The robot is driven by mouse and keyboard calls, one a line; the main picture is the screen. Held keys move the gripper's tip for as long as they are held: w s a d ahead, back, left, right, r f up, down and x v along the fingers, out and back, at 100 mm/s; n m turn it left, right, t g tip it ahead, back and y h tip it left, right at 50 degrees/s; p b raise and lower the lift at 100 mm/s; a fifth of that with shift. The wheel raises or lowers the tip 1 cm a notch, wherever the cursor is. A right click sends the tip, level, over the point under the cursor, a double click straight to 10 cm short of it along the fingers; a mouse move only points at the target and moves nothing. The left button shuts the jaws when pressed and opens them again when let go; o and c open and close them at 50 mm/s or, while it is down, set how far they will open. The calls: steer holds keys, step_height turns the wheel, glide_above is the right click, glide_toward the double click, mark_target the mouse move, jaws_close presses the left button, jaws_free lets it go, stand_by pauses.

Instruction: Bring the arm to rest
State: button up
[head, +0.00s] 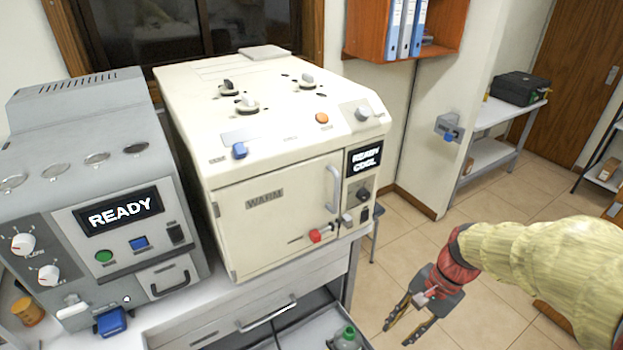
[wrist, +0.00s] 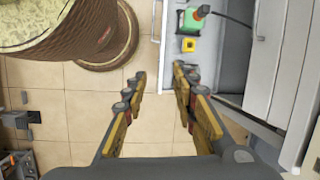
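My gripper (head: 408,322) is at the lower right of the head view, above the tiled floor and to the right of the open drawer. In the wrist view my gripper (wrist: 158,80) has its two yellow-and-black fingers spread apart.
A cream machine (head: 270,210) reading "READY COOL" and a grey machine (head: 95,190) reading "READY" stand on the bench. A side table (head: 490,155) holds a black case (head: 519,88). Floor (head: 410,235) is clear between.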

steer(key=s+r+n+t+h, duration=0.2)
steer(key=s+r+n+t, duration=0.1)
steer(key=r, duration=0.5)
steer(key=s+a+r+n+t+h, duration=0.1)
steer(key=s+r+n+t, duration=0.2)
steer(key=s+r+n, duration=0.2)
step_height(320, 180, up, 3)
steer(key=shift+s+a+r+n+h, duration=0.15)
steer(key=shift+a+n+h, duration=0.2)
steer(key=shift+n, duration=0.75)
